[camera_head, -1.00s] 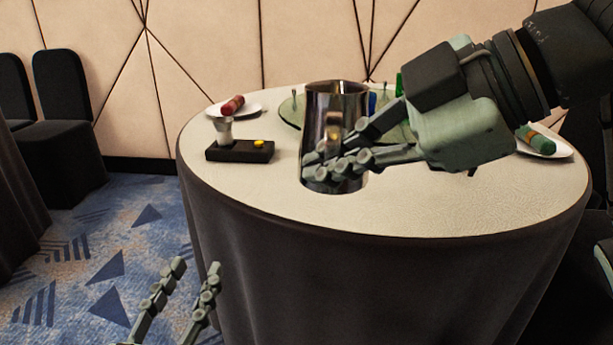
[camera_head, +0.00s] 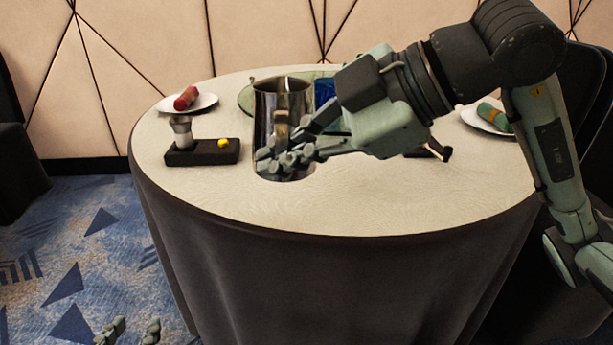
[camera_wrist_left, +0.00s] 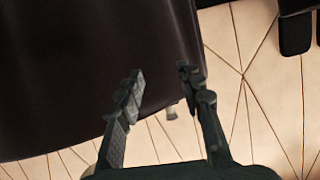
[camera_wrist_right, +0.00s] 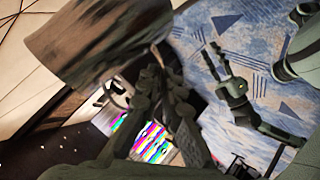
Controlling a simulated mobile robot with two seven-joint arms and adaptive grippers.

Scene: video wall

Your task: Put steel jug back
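The steel jug (camera_head: 283,105) is upright at the middle of the round table, tall and shiny. In the right wrist view its reflective brownish body (camera_wrist_right: 95,40) fills the upper left. My right gripper (camera_head: 298,145) is at the jug's right side, its fingers close together and seemingly shut on its handle, which they largely hide. I cannot tell whether the jug's base touches the tabletop. My left gripper (camera_head: 128,331) is low in front of the table, cut by the frame's bottom edge. In the left wrist view its fingers (camera_wrist_left: 160,78) are apart and empty.
A black box (camera_head: 203,152) with a yellow button and a small metal-topped cup stands left of the jug. A plate (camera_head: 205,101) with a red roll lies behind it; another plate (camera_head: 472,117) holds a green roll. A green glass tray (camera_head: 247,97) is behind the jug. The front tabletop is clear.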

